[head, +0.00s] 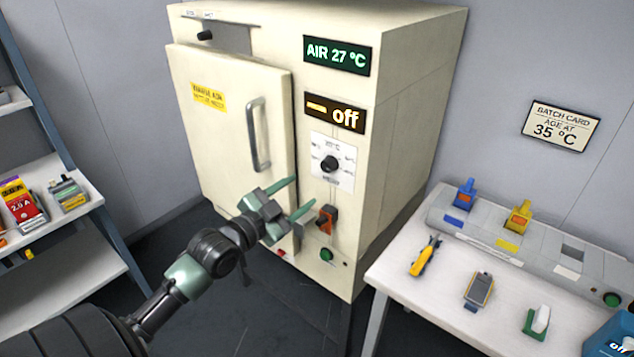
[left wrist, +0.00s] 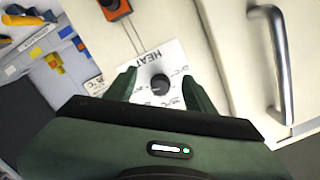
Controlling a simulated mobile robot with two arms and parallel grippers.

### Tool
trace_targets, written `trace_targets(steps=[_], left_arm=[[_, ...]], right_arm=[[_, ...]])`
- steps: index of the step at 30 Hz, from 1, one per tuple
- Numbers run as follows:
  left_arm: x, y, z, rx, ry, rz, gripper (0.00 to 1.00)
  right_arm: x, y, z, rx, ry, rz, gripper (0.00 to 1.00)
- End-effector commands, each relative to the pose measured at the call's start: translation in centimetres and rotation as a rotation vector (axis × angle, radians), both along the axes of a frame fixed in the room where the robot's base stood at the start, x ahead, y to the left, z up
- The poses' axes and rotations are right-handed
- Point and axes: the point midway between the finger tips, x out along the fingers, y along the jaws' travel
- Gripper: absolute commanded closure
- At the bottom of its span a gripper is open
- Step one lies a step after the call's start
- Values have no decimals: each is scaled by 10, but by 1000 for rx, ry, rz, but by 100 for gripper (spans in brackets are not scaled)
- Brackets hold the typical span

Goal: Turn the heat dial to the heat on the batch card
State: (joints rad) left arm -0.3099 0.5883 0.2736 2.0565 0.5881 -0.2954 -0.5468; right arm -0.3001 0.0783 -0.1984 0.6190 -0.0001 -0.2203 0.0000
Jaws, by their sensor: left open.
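The heat dial (head: 330,163) is a black knob on a white marked plate on the front of the cream oven. It also shows in the left wrist view (left wrist: 160,86), where the plate reads HEAT; its pointer setting is too small to read. My left gripper (head: 303,192) is open and empty, in front of the oven. In the left wrist view the dial appears between its green fingers (left wrist: 159,72); in the head view the fingertips look apart from it. The batch card (head: 561,127) on the wall reads "AGE AT 35 °C". My right gripper is out of view.
The oven door handle (head: 259,135) is left of the dial. Displays read "AIR 27 °C" (head: 336,55) and "off" (head: 335,113). An orange switch (head: 327,219) and green button (head: 327,255) sit below the dial. A white bench (head: 400,290) with tools stands right, shelves (head: 80,220) left.

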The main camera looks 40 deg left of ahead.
Motion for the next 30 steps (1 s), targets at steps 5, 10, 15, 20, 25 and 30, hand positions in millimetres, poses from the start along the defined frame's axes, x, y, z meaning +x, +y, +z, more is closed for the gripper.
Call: trace_targets(steps=[5, 10, 15, 20, 25, 30], left_arm=[[-1, -13, 35, 32, -60, -37, 46], [18, -14, 38, 31, -63, -36, 46], [46, -16, 38, 29, -61, -35, 46], [65, -18, 36, 31, -60, -35, 46], [74, -19, 35, 32, -60, -35, 46], [74, -19, 34, 32, -58, -36, 46]], right_arm=[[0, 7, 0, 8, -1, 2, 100], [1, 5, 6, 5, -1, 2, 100], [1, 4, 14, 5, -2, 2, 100], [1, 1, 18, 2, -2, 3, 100], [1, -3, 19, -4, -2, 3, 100], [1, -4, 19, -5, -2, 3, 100]])
